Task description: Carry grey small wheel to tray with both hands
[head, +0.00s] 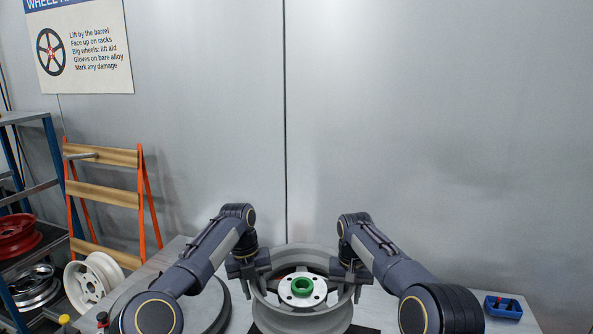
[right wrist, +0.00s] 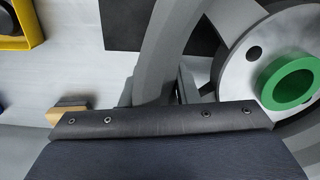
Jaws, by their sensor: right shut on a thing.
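The grey small wheel (head: 268,299) lies level, face up, between my two grippers, with a green ring (head: 302,286) at its hub. My right gripper (head: 353,288) is shut on the wheel's right rim. My left gripper (head: 251,282) is at the left rim, with its fingers closed over it in the same way. In the right wrist view the wheel's rim (right wrist: 165,45) runs up from my jaws, and the green ring (right wrist: 288,84) is at the right. I cannot tell whether the wheel is clear of the surface. I cannot make out the tray for certain.
A dark round disc (head: 212,308) lies on the table to the left. A black flat piece (right wrist: 125,24) and a yellow edge (right wrist: 38,22) show in the right wrist view. A rack (head: 88,194) stands behind left.

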